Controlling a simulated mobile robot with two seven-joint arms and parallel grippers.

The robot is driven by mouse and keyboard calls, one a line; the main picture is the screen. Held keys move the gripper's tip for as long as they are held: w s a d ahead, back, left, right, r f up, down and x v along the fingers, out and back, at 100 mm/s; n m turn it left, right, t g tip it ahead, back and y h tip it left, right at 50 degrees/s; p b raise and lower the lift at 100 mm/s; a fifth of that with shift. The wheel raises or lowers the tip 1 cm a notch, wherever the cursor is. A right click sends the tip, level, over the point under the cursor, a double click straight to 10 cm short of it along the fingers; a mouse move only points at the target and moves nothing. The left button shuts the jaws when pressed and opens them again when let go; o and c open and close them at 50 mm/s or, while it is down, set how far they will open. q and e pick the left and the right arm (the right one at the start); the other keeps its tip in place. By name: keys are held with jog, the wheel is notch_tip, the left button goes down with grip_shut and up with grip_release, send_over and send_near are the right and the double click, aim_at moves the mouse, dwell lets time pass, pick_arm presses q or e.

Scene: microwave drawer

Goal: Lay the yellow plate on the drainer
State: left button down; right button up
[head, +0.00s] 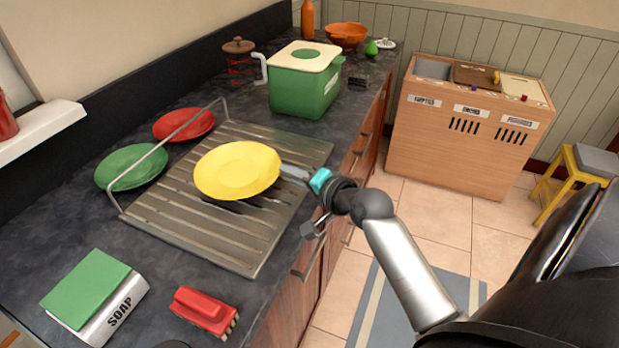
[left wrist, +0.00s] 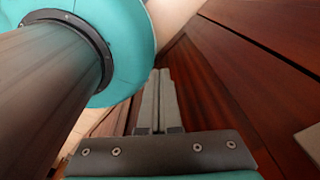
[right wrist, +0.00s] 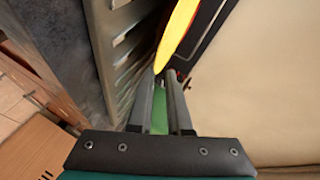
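The yellow plate (head: 238,170) is nearly level over the middle of the metal drainer (head: 190,222), with a dark shadow below it. My right gripper (head: 287,171) reaches in from the right, its fingertips at the plate's right rim. In the right wrist view the plate (right wrist: 178,30) shows nearly edge-on, its rim at the slightly parted fingertips (right wrist: 163,76), apart from the drainer slats (right wrist: 122,50). The gripper appears shut on this rim. My left gripper (left wrist: 161,72) is shut and empty beside dark red wood fronts; it is not clear in the head view.
A green plate (head: 131,167) and a red plate (head: 184,124) lie behind the drainer's wire rail (head: 165,142). A soap box (head: 108,308) and red brush (head: 203,308) are in front. A green bin (head: 303,88) and glass jar (head: 239,67) stand beyond.

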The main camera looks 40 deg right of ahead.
jog(key=v, duration=0.6)
jog(key=shift+s+r+p, duration=0.15)
jog(key=shift+s+p, duration=0.05)
jog(key=shift+p, duration=0.15)
